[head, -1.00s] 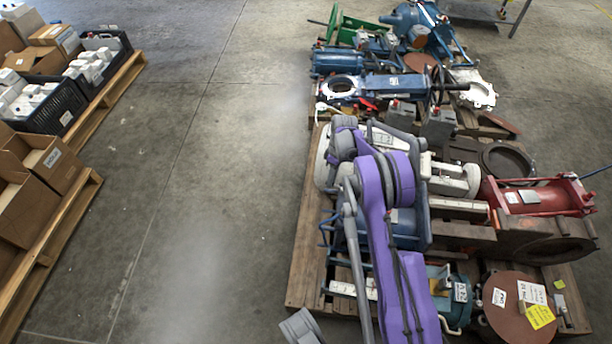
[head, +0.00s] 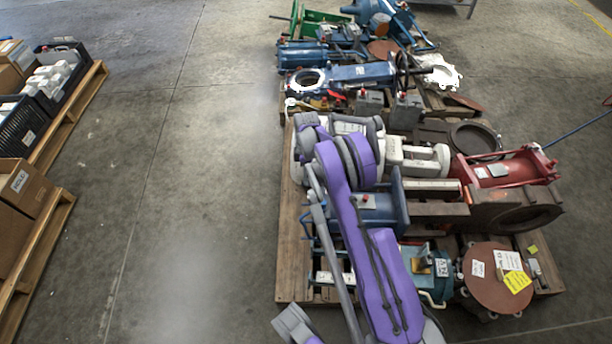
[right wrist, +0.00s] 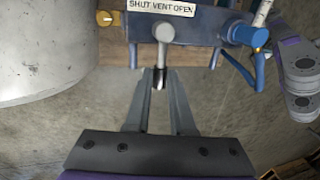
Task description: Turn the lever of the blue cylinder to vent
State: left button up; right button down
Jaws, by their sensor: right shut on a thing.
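The blue cylinder (head: 376,210) lies on the near pallet, partly covered by my purple right arm in the head view. In the right wrist view its blue valve block (right wrist: 194,27) carries a white plate (right wrist: 160,7) reading SHUT VENT OPEN. The grey lever (right wrist: 163,36) extends from the block towards my gripper, in line with the word VENT. My right gripper (right wrist: 160,82) is shut on the lever's end. The arm hides this grip in the head view. My left gripper cannot be made out.
A brass fitting (right wrist: 104,18) and a large pale cylinder (right wrist: 45,45) stand left of the lever. A red valve body (head: 505,170) and a rusty disc (head: 497,277) share the pallet (head: 290,270).

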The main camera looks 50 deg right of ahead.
jog(key=c, duration=0.8)
grip_release()
jog(key=shift+o, duration=0.2)
jog(key=p+v, duration=0.2)
jog(key=v, duration=0.9)
jog(key=shift+f, duration=0.1)
